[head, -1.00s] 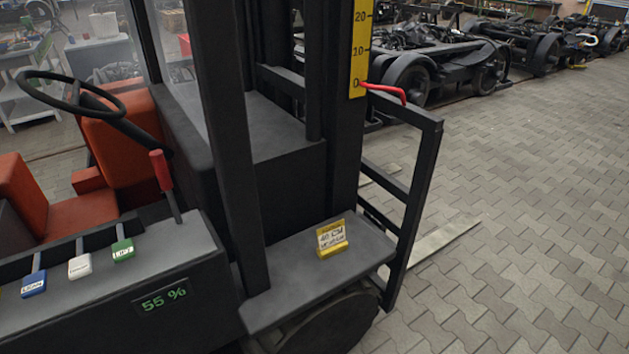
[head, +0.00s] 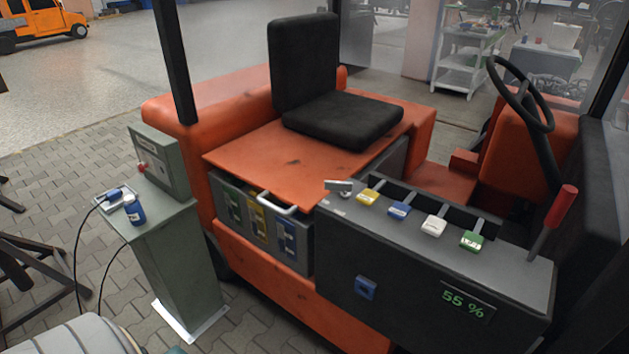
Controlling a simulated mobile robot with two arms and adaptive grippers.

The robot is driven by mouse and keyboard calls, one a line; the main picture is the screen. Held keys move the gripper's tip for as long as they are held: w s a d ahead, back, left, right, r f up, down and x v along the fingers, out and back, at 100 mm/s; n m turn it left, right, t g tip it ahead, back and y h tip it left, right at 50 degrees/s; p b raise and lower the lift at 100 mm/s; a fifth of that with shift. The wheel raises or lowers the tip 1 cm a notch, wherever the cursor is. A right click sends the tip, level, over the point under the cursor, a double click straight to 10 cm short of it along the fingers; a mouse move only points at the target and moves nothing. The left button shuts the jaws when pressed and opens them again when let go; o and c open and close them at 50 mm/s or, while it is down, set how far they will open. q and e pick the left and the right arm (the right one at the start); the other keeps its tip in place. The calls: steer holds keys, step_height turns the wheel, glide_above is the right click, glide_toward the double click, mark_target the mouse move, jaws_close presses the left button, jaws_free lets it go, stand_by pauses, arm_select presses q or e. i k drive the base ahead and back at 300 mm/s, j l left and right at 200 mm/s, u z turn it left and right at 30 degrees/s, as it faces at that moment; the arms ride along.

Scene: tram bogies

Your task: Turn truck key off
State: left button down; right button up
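The orange and black truck (head: 300,285) fills the middle of the head view. On top of its dark console (head: 335,240), at the left end, sits a small light-grey part (head: 338,186). It may be the key, but it is too small to tell its shape or position. A blue square fitting (head: 365,288) is on the console's front face. The green display (head: 467,303) is lit and reads 55 %.
Yellow (head: 367,197), blue, white and green levers line the console top. A red-handled lever (head: 565,205) stands at right. A grey-green cabinet (head: 165,255) with a red knob, blue can and cable stands left of the truck. Paved floor lies around it.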

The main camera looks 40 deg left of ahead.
mark_target(345, 187)
steer(key=j+u, duration=0.1)
steer(key=u, duration=0.9)
